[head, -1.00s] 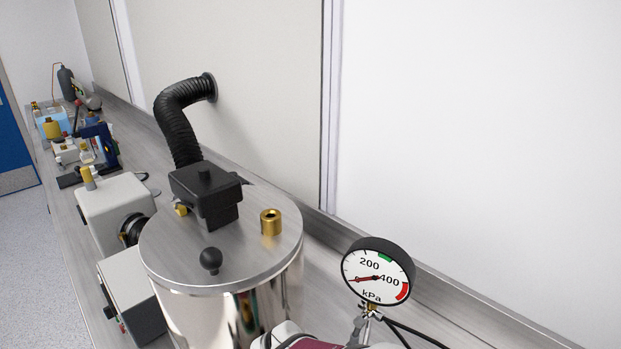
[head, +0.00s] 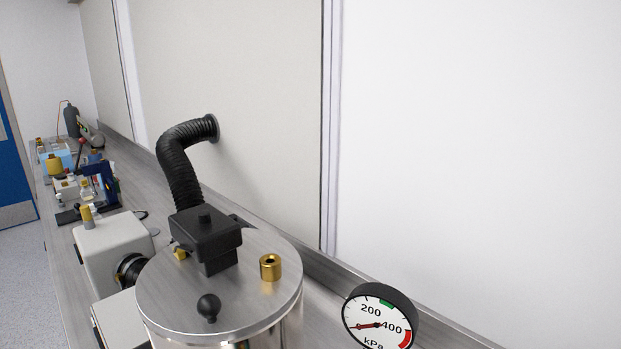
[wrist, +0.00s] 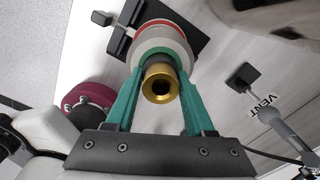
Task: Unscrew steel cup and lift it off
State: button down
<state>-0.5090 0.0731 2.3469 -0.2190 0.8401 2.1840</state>
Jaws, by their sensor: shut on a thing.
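Behind the fingertips is a wider pale grey body (wrist: 162,45) with a red band. The fingers hide the sides of the collar, so I cannot tell whether its thread is engaged. Neither my gripper nor the cup shows in the head view.
The steel chamber lid (head: 170,295) carries a brass fitting (head: 270,267), a black knob (head: 209,307) and a black box (head: 205,235) under a ribbed hose (head: 178,165). A pressure gauge (head: 379,322) stands to its right. In the wrist view, a maroon part (wrist: 88,97) lies left of the fingers.

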jog(key=n, duration=0.8)
jog(key=shift+n, duration=0.4)
jog(key=n, duration=0.5)
jog(key=shift+a, duration=0.1)
jog(key=n, duration=0.2)
jog(key=shift+n, duration=0.4)
jog(key=n, duration=0.4)
jog(key=shift+n, duration=0.7)
